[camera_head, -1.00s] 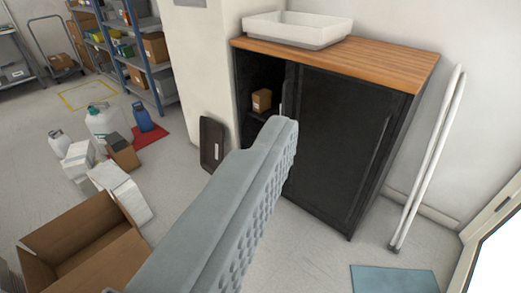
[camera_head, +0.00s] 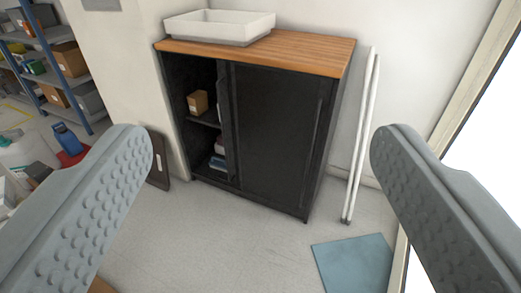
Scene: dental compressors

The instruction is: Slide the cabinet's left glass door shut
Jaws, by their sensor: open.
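The black cabinet (camera_head: 273,128) with a wooden top (camera_head: 270,50) stands ahead against the wall. Its left side is open and shows shelves with a small cardboard box (camera_head: 198,103) and some books or packs (camera_head: 218,163). The left door (camera_head: 228,124) shows as a narrow dark strip near the middle, beside the closed right door; most of it is hidden. My gripper (camera_head: 262,150) is open and empty, its two grey padded fingers wide apart at left and right. It is well short of the cabinet and touches nothing.
A white basin (camera_head: 220,27) sits on the cabinet top. White poles (camera_head: 362,135) lean on the wall at right. A blue mat (camera_head: 358,262) lies on the floor. A dark panel (camera_head: 158,160) leans left of the cabinet. The floor in front is clear.

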